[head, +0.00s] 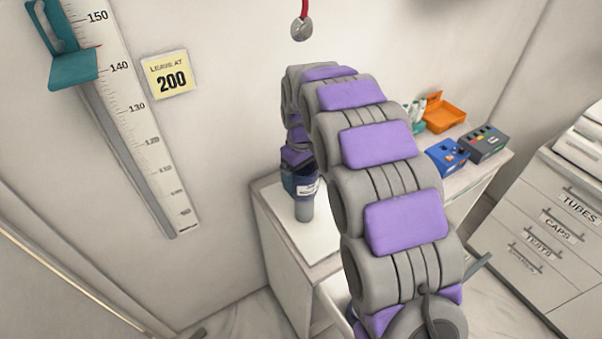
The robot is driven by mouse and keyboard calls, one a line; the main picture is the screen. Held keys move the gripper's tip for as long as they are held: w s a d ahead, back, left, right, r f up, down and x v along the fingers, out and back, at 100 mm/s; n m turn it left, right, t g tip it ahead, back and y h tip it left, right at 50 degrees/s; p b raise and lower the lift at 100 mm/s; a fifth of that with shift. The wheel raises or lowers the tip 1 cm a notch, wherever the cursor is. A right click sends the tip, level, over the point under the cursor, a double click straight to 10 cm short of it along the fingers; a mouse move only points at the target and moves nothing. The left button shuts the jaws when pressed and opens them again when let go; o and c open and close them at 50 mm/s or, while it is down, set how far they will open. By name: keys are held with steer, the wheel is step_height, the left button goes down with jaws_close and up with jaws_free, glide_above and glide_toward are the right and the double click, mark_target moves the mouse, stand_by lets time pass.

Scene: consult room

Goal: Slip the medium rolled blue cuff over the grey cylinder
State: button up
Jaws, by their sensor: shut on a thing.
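The rolled blue cuff (291,184), dark blue with a pale label on its front, is at the far end of my arm, above the white cabinet top. The grey cylinder (304,211) stands upright on that top, and its lower part shows directly below the cuff. The cuff hides the cylinder's upper part. I cannot tell from this view whether the cuff is around the cylinder or just in front of it. My gripper (298,167) points down and is shut on the cuff at its upper edge. My arm partly hides the fingers.
The white cabinet (268,228) stands against the wall. To the right are a blue box (447,157), a grey device (483,143) and an orange tray (445,113). A height scale (140,125) is on the left wall. A drawer unit (545,225) stands at right. A red-corded pendant (301,28) hangs above.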

steer(key=shift+f, duration=1.25)
steer(key=o, duration=0.8)
steer(key=shift+o, duration=0.2)
step_height(320, 180, up, 3)
steer(key=shift+w+r+p, duration=0.1)
steer(key=shift+r+p, duration=0.05)
steer(key=shift+p, duration=0.2)
steer(key=s+d+p, duration=0.1)
steer(key=s+d, duration=0.1)
steer(key=s, duration=0.5)
steer(key=s+d+r, duration=0.1)
steer(key=s+d, duration=0.1)
steer(key=s, duration=0.6)
steer(key=shift+s+d+r+p, duration=0.2)
steer(key=shift+s+d+p, duration=0.05)
steer(key=shift+p, duration=0.1)
